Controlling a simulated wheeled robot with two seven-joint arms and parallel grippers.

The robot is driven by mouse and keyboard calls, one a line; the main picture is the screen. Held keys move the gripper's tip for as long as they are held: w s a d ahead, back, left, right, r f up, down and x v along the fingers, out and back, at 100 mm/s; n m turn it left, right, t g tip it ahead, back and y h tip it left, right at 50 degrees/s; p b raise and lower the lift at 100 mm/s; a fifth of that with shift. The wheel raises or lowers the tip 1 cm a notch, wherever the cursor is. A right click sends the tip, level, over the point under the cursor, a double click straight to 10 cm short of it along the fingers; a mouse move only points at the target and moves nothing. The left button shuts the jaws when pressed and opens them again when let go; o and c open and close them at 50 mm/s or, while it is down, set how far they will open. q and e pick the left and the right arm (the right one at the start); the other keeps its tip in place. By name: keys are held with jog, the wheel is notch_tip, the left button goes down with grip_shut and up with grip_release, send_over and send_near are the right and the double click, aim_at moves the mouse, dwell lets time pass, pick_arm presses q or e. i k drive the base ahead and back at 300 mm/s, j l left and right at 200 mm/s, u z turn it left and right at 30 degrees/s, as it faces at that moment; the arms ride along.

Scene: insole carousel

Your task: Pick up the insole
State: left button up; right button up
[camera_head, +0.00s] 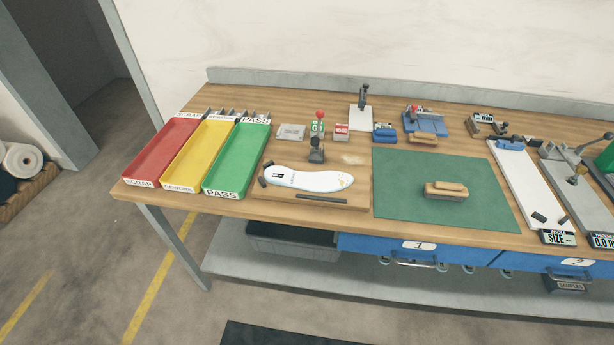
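The insole (308,179) is a white, elongated sole shape with a dark "R" near its left end and a small coloured mark near its right end. It lies flat on a wooden board (345,197) on the workbench, left of the green mat. Small dark blocks touch or sit close to its left end, and a dark bar (321,199) lies in front of it on the board. Neither of my grippers shows in the head view.
Red (160,150), yellow (198,155) and green (237,158) trays stand at the bench's left end. A stamp with a red knob (318,140) stands just behind the insole. The green mat (400,170) holds a wooden brush (445,190). Measuring fixtures (518,180) stand at the right.

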aim_at(331, 182)
jog(key=i+j+z, duration=0.15)
jog(key=j+z, duration=0.2)
jog(key=j, duration=0.2)
jog(key=i+j+z, duration=0.1)
jog(key=j+z, duration=0.3)
jog(key=j, duration=0.15)
